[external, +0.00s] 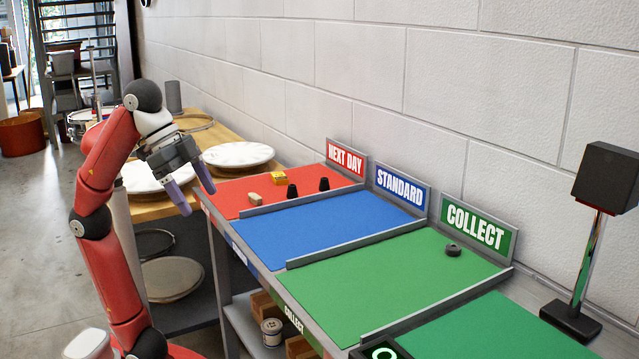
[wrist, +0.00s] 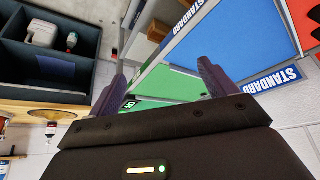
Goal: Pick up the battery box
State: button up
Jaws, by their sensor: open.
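A small yellow box (external: 278,178) lies on the red NEXT DAY section (external: 232,203) of the bench in the external view. It may be the battery box, but its label is too small to read. My gripper (external: 196,198) is open and empty, in the air to the left of the red section. Its fingers point down and to the right. In the wrist view my gripper's (wrist: 160,70) two fingers are apart with nothing between them. The yellow box does not show in the wrist view.
On the red section are a tan block (external: 256,199) and two black pieces (external: 292,190). A black ring (external: 452,250) lies on the green COLLECT section. Grey dividers separate the sections. Drumheads (external: 238,155) lie on the wooden bench behind. The blue STANDARD section (external: 320,228) is clear.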

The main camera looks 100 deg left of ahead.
jog(key=w+a+r+n+y+p, duration=0.2)
jog(key=w+a, duration=0.4)
jog(key=a, duration=0.1)
jog(key=n+g+p, duration=0.2)
jog(key=n+p, duration=0.2)
jog(key=n, duration=0.1)
send_over(276, 176)
jog(key=s+d, duration=0.3)
jog(key=s, duration=0.1)
jog(key=f, duration=0.2)
jog(key=shift+y, duration=0.3)
jog(key=b+x, duration=0.1)
jog(key=x, duration=1.1)
jog(key=shift+s+d+f+b, duration=0.15)
jog(key=shift+d+f+b, duration=0.05)
jog(key=shift+f+b, duration=0.15)
jog(key=c, duration=1.1)
